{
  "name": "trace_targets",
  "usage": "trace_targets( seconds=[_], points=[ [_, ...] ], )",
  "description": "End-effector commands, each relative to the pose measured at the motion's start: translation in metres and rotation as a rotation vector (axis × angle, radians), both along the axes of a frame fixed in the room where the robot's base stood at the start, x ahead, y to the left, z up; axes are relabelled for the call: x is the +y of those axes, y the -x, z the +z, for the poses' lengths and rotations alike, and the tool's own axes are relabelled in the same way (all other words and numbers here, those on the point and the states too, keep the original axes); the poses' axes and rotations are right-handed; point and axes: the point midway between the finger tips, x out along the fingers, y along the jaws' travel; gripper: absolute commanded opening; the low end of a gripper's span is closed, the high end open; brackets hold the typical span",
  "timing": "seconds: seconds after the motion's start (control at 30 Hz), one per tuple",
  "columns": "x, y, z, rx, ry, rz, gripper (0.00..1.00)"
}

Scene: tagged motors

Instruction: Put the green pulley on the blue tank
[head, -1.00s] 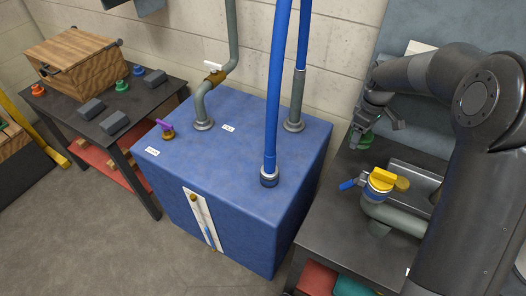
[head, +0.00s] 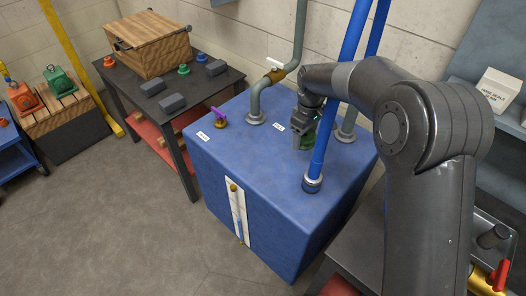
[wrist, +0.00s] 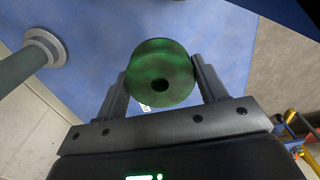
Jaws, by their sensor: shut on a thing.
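The green pulley (wrist: 160,62) is a thick disc with a dark centre hole. It sits between the two fingers of my gripper (wrist: 160,75), which is shut on it in the wrist view. In the head view the pulley (head: 307,143) is a small green patch, partly hidden by my gripper (head: 303,138). The blue tank (head: 255,160) is a large box with a flat top, and its blue top (wrist: 205,40) fills much of the wrist view. My gripper is over the back part of the tank top; I cannot tell whether the pulley touches it.
A thick blue pipe (head: 338,110) rises from the tank close right of my gripper. A grey pipe (head: 262,95) stands at the back left. A purple-handled valve (head: 220,117) is near the left edge. The tank top's front left is clear.

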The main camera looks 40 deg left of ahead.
Motion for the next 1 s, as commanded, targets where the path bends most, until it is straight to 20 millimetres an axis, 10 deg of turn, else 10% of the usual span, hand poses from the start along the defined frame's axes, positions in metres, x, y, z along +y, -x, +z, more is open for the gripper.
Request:
trace_targets(
  seconds=[0.6, 1.0],
  points=[
    [0.101, 0.045, -0.064, 0.000, -0.002, 0.003, 0.21],
    [0.108, 0.048, -0.096, 0.001, 0.001, 0.002, 0.21]
  ],
)
